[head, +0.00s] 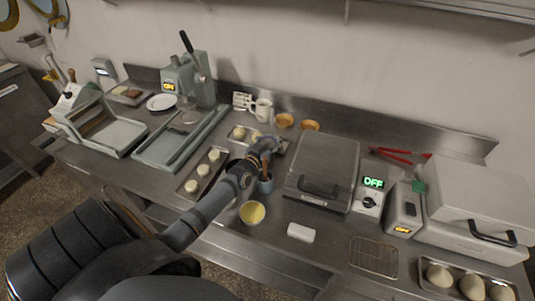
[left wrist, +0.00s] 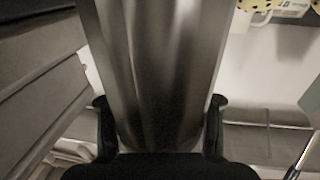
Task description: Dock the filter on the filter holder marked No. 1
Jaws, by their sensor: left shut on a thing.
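My left gripper (head: 272,147) is over the middle of the counter, left of the grey press. In the left wrist view, its two dark fingers (left wrist: 160,125) are shut on a smooth, shiny metal thing (left wrist: 155,70), which fills the middle of the picture. I take this for the filter, but its full shape is cut off. In the head view the gripper mostly hides it. I cannot read a No. 1 mark, so I cannot tell which thing is the filter holder. My right gripper is not in view.
Near the gripper are a grey press (head: 322,165), a blue-grey cup (head: 265,186), a yellow bowl (head: 252,213) and a tray of dough balls (head: 190,186). A white mug (head: 262,110) and small white rack (head: 241,101) stand by the wall. A wire rack (head: 373,257) lies front right.

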